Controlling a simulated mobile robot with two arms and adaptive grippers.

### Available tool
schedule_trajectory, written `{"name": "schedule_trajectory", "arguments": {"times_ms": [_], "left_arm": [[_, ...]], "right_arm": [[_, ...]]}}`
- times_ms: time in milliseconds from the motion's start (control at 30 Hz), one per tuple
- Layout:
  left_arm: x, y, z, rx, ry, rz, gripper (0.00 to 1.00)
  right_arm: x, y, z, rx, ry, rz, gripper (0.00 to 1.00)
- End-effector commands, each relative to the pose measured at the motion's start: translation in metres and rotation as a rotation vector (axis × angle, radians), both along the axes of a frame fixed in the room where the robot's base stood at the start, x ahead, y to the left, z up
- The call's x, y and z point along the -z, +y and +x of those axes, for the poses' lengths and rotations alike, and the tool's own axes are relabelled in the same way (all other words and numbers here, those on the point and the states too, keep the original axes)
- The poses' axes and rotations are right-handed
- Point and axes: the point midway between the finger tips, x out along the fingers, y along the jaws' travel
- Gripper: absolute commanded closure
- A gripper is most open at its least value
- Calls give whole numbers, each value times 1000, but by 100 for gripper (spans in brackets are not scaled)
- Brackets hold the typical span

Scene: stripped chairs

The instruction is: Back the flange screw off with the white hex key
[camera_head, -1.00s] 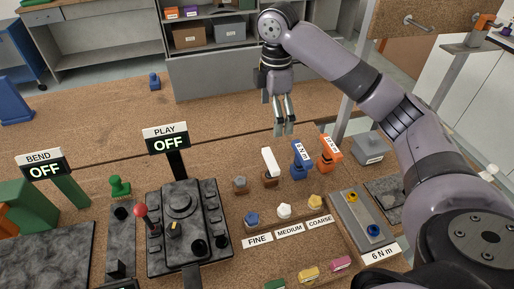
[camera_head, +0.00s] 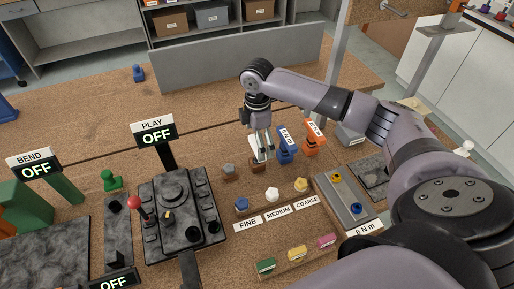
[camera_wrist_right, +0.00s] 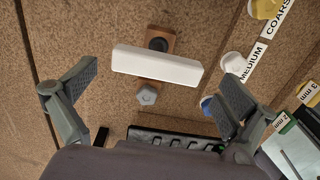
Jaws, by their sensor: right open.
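The white hex key (camera_head: 262,153) stands in a small brown holder on the bench, beside the blue and orange keys. My right gripper (camera_head: 261,140) is open just above it. In the right wrist view, the key's white bar-shaped handle (camera_wrist_right: 157,66) lies between and ahead of the spread fingers (camera_wrist_right: 150,95), which do not touch it. The black fixture (camera_head: 160,246) stands left of the keys under the PLAY sign, with a round hub on top. I cannot tell the flange screw apart there. My left gripper is out of view.
The blue key (camera_head: 286,146) and orange key (camera_head: 313,138) stand close right of the white one. A grey hex piece (camera_head: 228,170) sits just left. FINE, MEDIUM and COARSE pieces stand in front, with a grey 6 N m box (camera_head: 342,204) to the right. The bench behind is mostly clear.

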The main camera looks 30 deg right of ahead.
Motion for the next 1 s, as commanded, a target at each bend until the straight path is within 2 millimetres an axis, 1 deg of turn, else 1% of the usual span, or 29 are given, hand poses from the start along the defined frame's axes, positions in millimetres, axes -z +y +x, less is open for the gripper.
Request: {"name": "schedule_trajectory", "arguments": {"times_ms": [33, 100, 200, 300, 500, 1000], "left_arm": [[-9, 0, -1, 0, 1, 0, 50], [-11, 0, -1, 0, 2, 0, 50], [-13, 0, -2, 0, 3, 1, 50], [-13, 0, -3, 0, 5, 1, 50], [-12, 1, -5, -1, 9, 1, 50], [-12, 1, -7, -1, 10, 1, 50]], "right_arm": [[4, 0, 0, 2, 4, 1, 0], [16, 0, 1, 1, 4, 0, 0], [27, 0, 1, 0, 1, 0, 0], [32, 0, 1, -1, 0, 0, 0], [32, 0, 1, 0, -1, 0, 1], [32, 0, 1, 0, -1, 0, 34]]}}
